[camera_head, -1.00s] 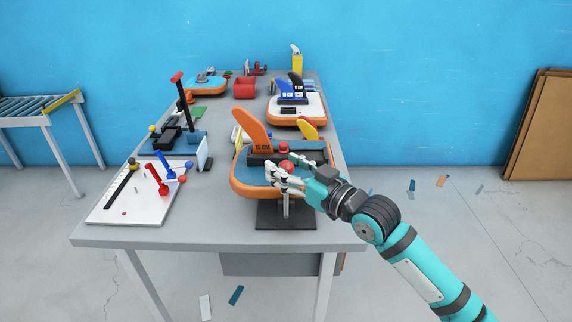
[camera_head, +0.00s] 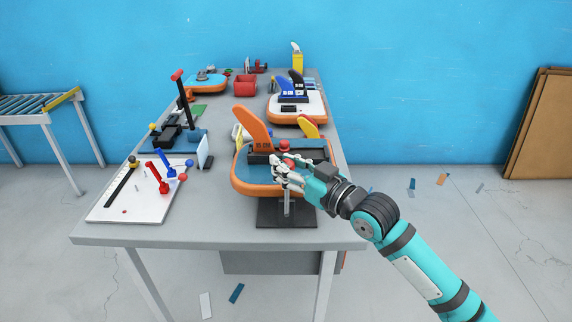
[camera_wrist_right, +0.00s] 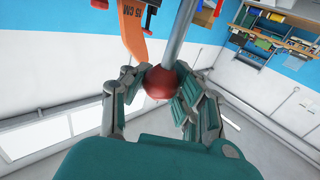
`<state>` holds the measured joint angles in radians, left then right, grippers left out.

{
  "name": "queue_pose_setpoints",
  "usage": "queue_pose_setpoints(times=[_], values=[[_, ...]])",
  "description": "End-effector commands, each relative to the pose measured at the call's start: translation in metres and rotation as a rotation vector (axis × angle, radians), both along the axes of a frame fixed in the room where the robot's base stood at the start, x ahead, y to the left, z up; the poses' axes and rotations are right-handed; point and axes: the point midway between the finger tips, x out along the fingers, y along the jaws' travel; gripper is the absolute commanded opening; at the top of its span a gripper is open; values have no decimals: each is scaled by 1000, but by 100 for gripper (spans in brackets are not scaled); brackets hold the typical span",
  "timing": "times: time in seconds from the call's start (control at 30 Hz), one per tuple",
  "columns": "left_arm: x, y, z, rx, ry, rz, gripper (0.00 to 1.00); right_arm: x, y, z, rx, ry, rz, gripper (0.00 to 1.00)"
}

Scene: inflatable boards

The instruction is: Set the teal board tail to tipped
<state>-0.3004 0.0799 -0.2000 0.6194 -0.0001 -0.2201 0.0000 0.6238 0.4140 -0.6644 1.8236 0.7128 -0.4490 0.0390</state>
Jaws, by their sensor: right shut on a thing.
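The teal board tail (camera_head: 250,175) has an orange rim and stands on a dark stand at the front right of the table. My right gripper (camera_head: 279,167) is at the board's near side. In the right wrist view its fingers are shut around a red ball knob (camera_wrist_right: 160,82) at the end of a grey rod. In the head view the fingers partly hide that knob. My left gripper is not in view.
A white panel (camera_head: 120,208) with red and blue levers lies on the left. A red-topped black lever (camera_head: 182,95) stands behind it. A white board tail (camera_head: 312,113) and another teal one (camera_head: 190,86) sit farther back, near a red bin (camera_head: 245,87).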

Motion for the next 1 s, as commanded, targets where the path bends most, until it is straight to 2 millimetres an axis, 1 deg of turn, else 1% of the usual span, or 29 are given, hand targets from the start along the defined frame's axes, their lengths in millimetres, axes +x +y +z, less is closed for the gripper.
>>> queue_pose_setpoints(times=[0.07,0.13,0.3,0.4,0.5,0.83,0.87,1.0], values=[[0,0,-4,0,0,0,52,0,-2,-4,8,4,0,0],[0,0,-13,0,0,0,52,0,-8,-9,43,3,0,0],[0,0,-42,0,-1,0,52,0,-29,-15,192,3,0,0],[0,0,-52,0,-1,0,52,0,-39,-16,252,3,0,0],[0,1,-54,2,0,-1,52,0,-45,-16,260,5,1,0],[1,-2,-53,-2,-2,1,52,0,-47,-18,258,13,0,0],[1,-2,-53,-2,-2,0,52,0,-47,-18,258,13,0,26],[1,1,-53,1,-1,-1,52,0,-47,-16,259,10,0,44]])
